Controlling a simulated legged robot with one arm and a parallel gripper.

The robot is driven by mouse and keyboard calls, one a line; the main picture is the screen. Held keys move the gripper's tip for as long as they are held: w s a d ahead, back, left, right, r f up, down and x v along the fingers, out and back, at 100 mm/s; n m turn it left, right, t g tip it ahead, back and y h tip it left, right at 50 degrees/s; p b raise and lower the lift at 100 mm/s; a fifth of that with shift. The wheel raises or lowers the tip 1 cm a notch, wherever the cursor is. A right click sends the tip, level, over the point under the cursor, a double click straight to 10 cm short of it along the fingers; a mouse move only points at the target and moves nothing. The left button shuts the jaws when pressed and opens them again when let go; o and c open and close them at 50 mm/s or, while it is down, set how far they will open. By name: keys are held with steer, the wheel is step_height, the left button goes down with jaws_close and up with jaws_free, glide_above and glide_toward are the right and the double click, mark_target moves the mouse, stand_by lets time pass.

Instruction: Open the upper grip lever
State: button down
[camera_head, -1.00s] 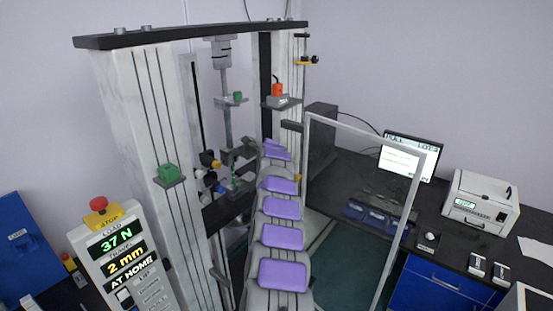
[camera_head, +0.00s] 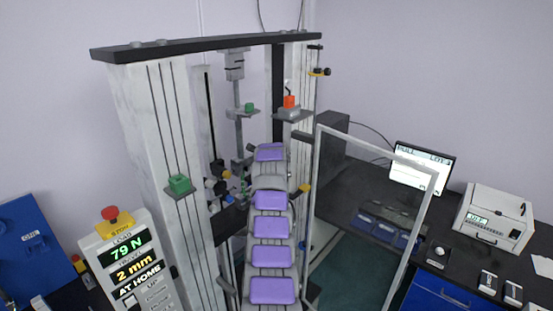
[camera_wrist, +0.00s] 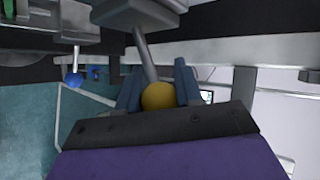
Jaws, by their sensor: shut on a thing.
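In the wrist view, the two blue fingers of my gripper (camera_wrist: 158,88) stand on either side of a yellow ball knob (camera_wrist: 159,97) and are shut on it. The knob ends a slanting metal lever (camera_wrist: 144,55), which runs up to a grey grip block (camera_wrist: 140,14) at the top of the picture. A second lever with a blue ball knob (camera_wrist: 74,80) hangs at the left, apart from my gripper. In the head view, the test frame's middle column (camera_head: 238,115) shows left of my purple-padded arm. My arm hides my fingers and most of the grips there.
A control box (camera_head: 130,262) reads 79 N, 2 mm and AT HOME. A clear framed guard door (camera_head: 375,190) stands open to the right of my arm. A marble upright (camera_head: 150,150) is close on the left. A monitor (camera_head: 418,170) and a printer (camera_head: 495,217) stand on the right bench.

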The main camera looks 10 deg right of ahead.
stand_by(0.5)
steer(key=c, duration=0.8)
jaws_free()
steer(key=shift+a, duration=0.15)
steer(key=shift+o, duration=0.2)
steer(key=shift+r, duration=0.15)
steer(key=b+v, duration=0.4)
steer(key=v, duration=1.3)
steer(key=shift+a+b, duration=0.25)
steer(key=shift+b, duration=0.05)
steer(key=shift+r, duration=0.1)
